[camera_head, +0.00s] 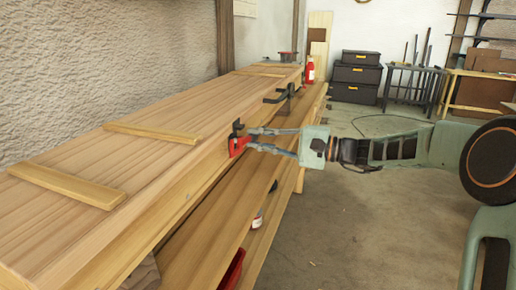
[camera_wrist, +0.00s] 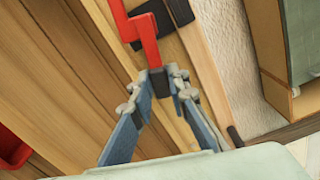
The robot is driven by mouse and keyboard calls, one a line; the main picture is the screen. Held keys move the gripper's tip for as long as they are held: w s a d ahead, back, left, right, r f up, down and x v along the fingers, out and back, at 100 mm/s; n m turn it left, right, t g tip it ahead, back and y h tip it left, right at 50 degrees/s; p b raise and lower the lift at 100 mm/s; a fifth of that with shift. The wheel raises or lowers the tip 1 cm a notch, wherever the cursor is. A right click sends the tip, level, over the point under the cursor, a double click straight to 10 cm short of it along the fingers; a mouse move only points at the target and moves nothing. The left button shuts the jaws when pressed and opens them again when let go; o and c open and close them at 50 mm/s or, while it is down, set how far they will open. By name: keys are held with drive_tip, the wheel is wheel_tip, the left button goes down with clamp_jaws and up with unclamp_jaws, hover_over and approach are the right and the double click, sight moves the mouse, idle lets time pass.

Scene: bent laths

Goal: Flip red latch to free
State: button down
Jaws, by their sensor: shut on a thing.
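The red latch (camera_head: 238,146) is on the front edge of the long wooden bench, beside a black fitting (camera_head: 237,128). In the wrist view, the red latch (camera_wrist: 149,45) is a bent, stepped bar next to a black block (camera_wrist: 178,12). My gripper (camera_head: 250,139) reaches in from the right and is shut on the latch. In the wrist view, the fingertips of my gripper (camera_wrist: 166,82) close around the latch's near end, which they partly hide.
The bench top (camera_head: 170,105) carries flat wooden strips (camera_head: 68,185). A black clamp-like piece (camera_head: 284,97) stands farther along the bench edge. A red bottle (camera_head: 309,71) stands near the far end. A red bin (camera_head: 233,270) is below. The floor (camera_head: 370,220) at right is mostly clear.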

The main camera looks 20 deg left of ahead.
drive_tip(key=shift+r+n, duration=0.15)
drive_tip(key=shift+n, duration=0.15)
idle(0.4)
drive_tip(key=c, duration=1.8)
unclamp_jaws()
drive_tip(key=shift+c, duration=0.2)
drive_tip(key=shift+d, duration=0.15)
drive_tip(key=d, duration=1.1)
drive_tip(key=shift+s+d, duration=0.4)
drive_tip(key=shift+s, duration=0.05)
